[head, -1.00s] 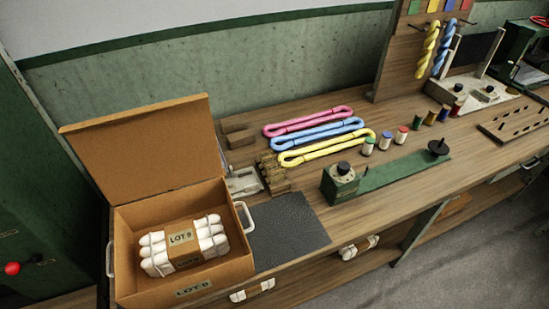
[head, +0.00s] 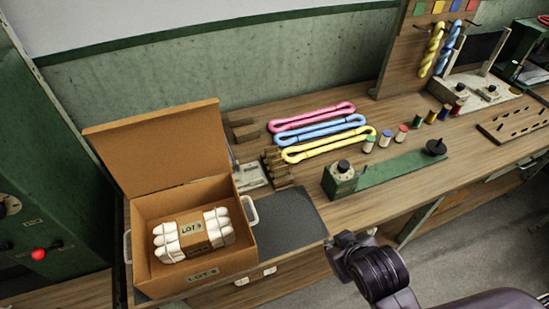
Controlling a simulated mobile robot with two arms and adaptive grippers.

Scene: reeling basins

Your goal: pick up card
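A small card reading LOT with a digit (head: 192,229) lies on the brown band around a bundle of white skeins (head: 221,227). The bundle sits inside an open cardboard box (head: 245,258) at the left. A similar label (head: 203,274) is on the box's front wall. Small coloured cards, one of them yellow (head: 437,5), are on the upright board at the top right. My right gripper (head: 345,247) is dark and hangs in front of the bench edge, right of the box, apart from it. Its fingers are too unclear to judge. My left gripper is out of view.
A dark mat (head: 290,218) lies right of the box. Pink, blue and yellow skeins (head: 325,148) lie behind it. A green winder (head: 341,180), several thread spools (head: 402,134) and a pegged board (head: 515,127) stand to the right. The box lid (head: 160,150) stands open at the back.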

